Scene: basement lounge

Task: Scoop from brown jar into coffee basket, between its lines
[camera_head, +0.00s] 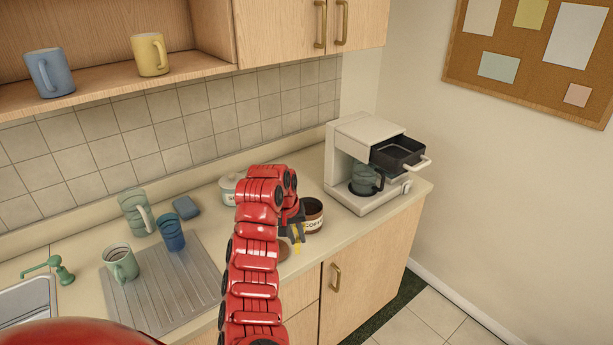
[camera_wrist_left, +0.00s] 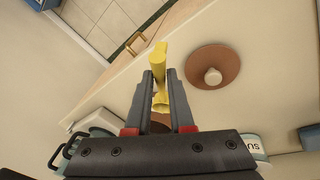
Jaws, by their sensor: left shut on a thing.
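The brown coffee jar (camera_head: 313,217) stands open on the counter, with dark contents inside and a label on its side. My left gripper (camera_head: 297,236) is just in front of it, shut on a yellow scoop (camera_head: 297,248). In the left wrist view the scoop (camera_wrist_left: 160,60) sits between the fingers of that gripper (camera_wrist_left: 160,82); whether it holds coffee I cannot tell. The black coffee basket (camera_head: 399,152) is pulled out of the white coffee maker (camera_head: 352,137), right of the jar. Its lines are too small to see. My right gripper is not in view.
A brown lid with a knob (camera_wrist_left: 212,72) lies on the counter near the scoop. A pale sugar jar (camera_head: 229,188) stands behind my arm. A glass carafe (camera_head: 366,180) sits below the basket. Mugs and a drying rack (camera_head: 160,300) are at left.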

